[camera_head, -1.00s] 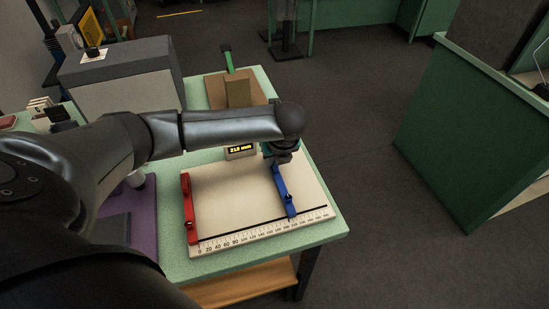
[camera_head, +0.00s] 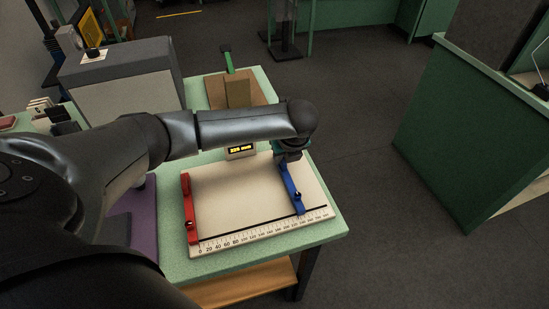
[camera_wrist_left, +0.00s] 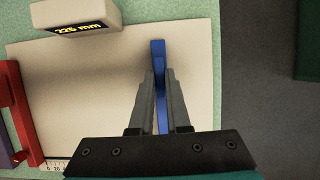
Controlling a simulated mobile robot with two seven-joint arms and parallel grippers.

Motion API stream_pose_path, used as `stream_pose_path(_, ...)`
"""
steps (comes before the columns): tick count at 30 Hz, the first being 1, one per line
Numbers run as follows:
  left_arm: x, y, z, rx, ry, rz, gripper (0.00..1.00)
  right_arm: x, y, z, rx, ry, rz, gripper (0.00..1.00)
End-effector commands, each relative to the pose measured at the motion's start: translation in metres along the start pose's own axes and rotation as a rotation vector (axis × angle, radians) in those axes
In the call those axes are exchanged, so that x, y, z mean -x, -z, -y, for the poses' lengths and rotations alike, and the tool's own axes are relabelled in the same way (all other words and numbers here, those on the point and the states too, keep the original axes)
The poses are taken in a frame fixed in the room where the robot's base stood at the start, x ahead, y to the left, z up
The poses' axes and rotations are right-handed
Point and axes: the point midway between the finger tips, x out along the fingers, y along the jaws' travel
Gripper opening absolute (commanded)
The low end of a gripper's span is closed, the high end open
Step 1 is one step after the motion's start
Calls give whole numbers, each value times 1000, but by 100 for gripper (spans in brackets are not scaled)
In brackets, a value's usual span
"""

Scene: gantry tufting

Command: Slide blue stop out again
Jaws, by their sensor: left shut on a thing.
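The blue stop (camera_head: 292,187) is a long bar lying across the right part of the cream measuring board (camera_head: 240,205). It also shows in the left wrist view (camera_wrist_left: 158,58). My left gripper (camera_head: 284,160) is shut on the far part of the blue stop; in the left wrist view its fingers (camera_wrist_left: 160,82) stand on either side of the bar. The red stop (camera_head: 189,208) sits at the board's left end, by the zero of the printed scale (camera_head: 265,230). A small display (camera_head: 241,151) behind the board reads 225 mm in the left wrist view (camera_wrist_left: 80,28). My right gripper is not in view.
The green table (camera_head: 335,222) has a narrow strip free right of the board. A brown tray with a block (camera_head: 238,92) stands behind the display, and a grey box (camera_head: 120,85) stands at the back left. A purple mat (camera_head: 144,220) lies left of the board.

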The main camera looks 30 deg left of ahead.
Motion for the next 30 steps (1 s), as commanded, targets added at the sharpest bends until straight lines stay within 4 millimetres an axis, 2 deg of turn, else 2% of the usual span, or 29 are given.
stream_pose_path(1, 1, 0, 13, 2, 8, 1, 0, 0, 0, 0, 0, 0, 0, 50)
stream_pose_path(3, 1, 0, 26, 1, 9, 1, 0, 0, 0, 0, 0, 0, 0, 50)
stream_pose_path(9, 0, 0, 57, 1, 8, 2, 0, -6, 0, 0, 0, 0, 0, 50)
stream_pose_path(15, 1, 0, 69, 0, 7, 3, 0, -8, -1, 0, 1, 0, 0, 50)
stream_pose_path(24, 2, 0, 71, 0, 11, 3, 0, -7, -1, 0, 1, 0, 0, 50)
stream_pose_path(25, 2, 0, 71, 0, 12, 3, 16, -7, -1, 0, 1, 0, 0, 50)
stream_pose_path(30, 2, 0, 70, 0, 10, 3, 36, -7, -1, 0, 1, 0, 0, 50)
